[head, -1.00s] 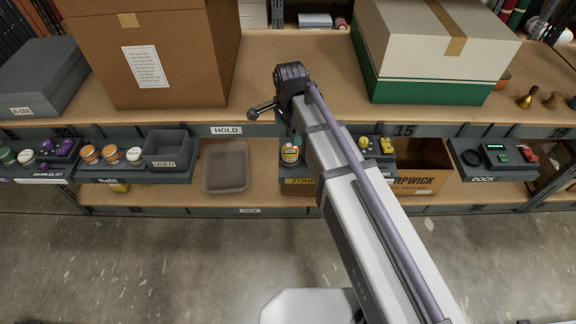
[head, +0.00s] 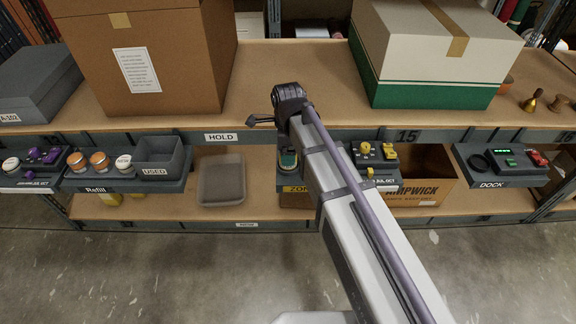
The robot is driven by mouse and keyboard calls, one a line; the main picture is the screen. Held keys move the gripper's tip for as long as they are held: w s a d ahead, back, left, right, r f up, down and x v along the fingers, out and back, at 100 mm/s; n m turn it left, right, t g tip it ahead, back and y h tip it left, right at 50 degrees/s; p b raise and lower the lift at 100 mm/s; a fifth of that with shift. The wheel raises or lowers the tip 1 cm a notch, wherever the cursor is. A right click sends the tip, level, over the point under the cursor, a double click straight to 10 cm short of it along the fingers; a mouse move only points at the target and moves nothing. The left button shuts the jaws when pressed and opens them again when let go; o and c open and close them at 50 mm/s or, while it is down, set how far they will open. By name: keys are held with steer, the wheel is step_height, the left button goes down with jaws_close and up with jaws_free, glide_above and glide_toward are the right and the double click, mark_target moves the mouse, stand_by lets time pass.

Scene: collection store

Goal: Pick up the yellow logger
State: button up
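Yellow pieces (head: 365,149) sit on a dark unit on a small shelf tray under the "15" label, just right of my arm. Another small yellow piece (head: 370,173) is at that tray's front edge. I cannot tell which of these is the yellow logger. My arm reaches up from the lower right past the left side of this tray. My gripper (head: 262,121) is a small dark shape at the arm's far end, in front of the shelf edge by the "HOLD" label, left of the yellow pieces and apart from them. Its fingers are too small to read.
A green-topped item (head: 288,160) shows partly beside my arm. A "USED" bin (head: 159,156), an empty grey tray (head: 222,180) and a purple-knobbed unit (head: 45,156) stand left. The dock (head: 505,162) is right. Large boxes (head: 145,60) (head: 435,55) fill the upper shelf, with bare board between.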

step_height(320, 180, down, 4)
steer(key=b, duration=0.2)
steer(key=shift+f+b, duration=0.1)
steer(key=shift+b, duration=0.3)
steer(key=shift+r, duration=0.2)
steer(key=c, duration=1.1)
steer(key=shift+o, duration=0.2)
step_height(320, 180, up, 10)
steer(key=p, duration=1)
steer(key=shift+r+p, duration=0.15)
steer(key=shift+p, duration=0.2)
